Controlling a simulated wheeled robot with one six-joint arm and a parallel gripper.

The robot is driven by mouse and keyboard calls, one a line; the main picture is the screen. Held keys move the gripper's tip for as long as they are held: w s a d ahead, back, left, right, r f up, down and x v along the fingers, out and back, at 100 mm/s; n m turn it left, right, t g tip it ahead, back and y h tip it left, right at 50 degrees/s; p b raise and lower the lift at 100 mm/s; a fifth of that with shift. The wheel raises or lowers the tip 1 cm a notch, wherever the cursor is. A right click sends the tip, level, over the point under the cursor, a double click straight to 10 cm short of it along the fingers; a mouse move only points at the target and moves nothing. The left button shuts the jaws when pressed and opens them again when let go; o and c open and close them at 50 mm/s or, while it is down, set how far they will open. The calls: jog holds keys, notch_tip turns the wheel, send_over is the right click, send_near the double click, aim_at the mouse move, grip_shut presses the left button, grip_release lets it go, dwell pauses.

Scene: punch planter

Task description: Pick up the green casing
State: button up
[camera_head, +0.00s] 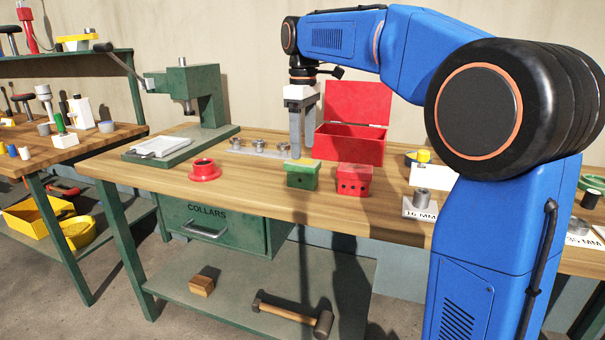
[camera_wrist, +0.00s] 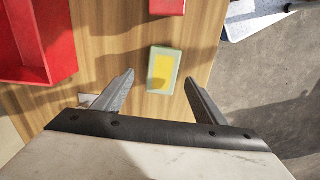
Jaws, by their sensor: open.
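The green casing (camera_head: 302,178) is a small box with a yellow top and dark holes in its front. It stands on the wooden workbench between a red flanged part and a red casing. In the wrist view the green casing (camera_wrist: 163,70) shows from above as a pale green block with a yellow panel. My gripper (camera_head: 302,155) points down over the bench, its fingertips close to the casing's top in the head view. In the wrist view my gripper (camera_wrist: 158,78) is open and empty, its fingers spread to either side below the casing in the picture.
The red casing (camera_head: 353,180) stands close to the right of the green one. An open red box (camera_head: 350,145) stands behind them. A red flanged part (camera_head: 204,170) and a green press (camera_head: 200,100) are to the left. A metal collar stands on a marked plate (camera_head: 420,208) at right.

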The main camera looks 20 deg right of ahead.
aim_at(302, 161)
jog(key=shift+s+a+f, duration=0.1)
jog(key=shift+f, duration=1.4)
jog(key=shift+s+a+f, duration=0.1)
jog(key=shift+f, duration=1.35)
grip_shut()
jog(key=shift+r, duration=0.15)
